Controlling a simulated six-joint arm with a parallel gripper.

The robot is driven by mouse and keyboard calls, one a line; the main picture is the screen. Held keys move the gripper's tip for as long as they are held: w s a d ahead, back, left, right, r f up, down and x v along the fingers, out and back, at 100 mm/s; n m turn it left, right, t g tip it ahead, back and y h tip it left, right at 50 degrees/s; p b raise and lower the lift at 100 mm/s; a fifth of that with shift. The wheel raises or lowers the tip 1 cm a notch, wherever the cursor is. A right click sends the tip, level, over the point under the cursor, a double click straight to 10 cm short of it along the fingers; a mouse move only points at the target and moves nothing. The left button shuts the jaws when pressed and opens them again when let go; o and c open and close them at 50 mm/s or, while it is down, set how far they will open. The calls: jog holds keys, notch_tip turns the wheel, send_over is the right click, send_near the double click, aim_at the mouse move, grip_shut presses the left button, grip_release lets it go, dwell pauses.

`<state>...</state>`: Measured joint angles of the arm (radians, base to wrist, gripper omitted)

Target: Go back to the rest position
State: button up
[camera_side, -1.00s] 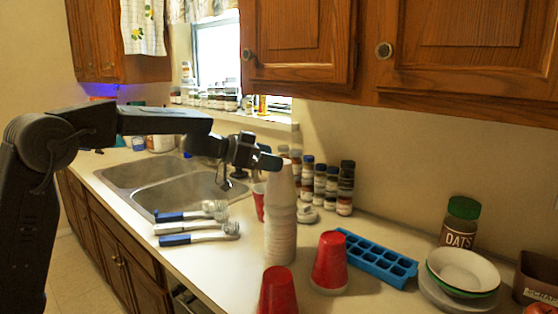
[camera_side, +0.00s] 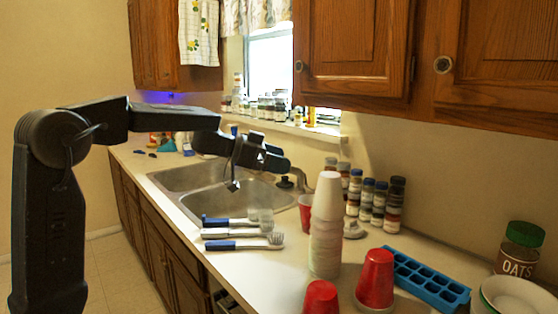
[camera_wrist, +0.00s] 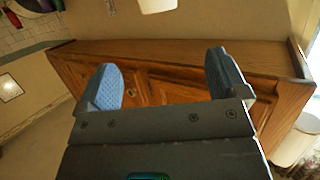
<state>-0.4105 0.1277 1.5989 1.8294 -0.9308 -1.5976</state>
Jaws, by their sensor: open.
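My gripper (camera_side: 282,161) is in the air over the sink in the side view, at the end of my roughly level arm, to the left of the cup stack. In the wrist view my gripper (camera_wrist: 164,84) shows two blue-grey fingers spread wide, with nothing held between them. A tall stack of white cups (camera_side: 326,235) stands upright on the counter; no contact with my gripper shows.
A double sink (camera_side: 185,178) lies below my gripper, with several brushes (camera_side: 245,243) in front. Red cups (camera_side: 375,280), a blue ice tray (camera_side: 428,279) and spice jars (camera_side: 379,203) crowd the right. Wooden cabinets (camera_side: 350,50) hang above. Open air surrounds my upper arm.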

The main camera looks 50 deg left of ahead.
jog(key=s+d+r+n+t+y, duration=0.35)
jog(key=s+n+y, duration=0.25)
jog(key=y, duration=0.3)
jog(key=s+d+f+g, duration=0.4)
jog(key=s+f, duration=0.4)
jog(key=s, duration=0.3)
jog(key=s+d+f+g+h, duration=0.1)
jog(key=s+d+f+g, duration=0.4)
jog(key=s, duration=0.6)
notch_tip(320, 180, down, 3)
jog(key=shift+s+d+r+g, duration=0.1)
jog(key=shift+s+d+g, duration=0.1)
jog(key=shift+g, duration=0.55)
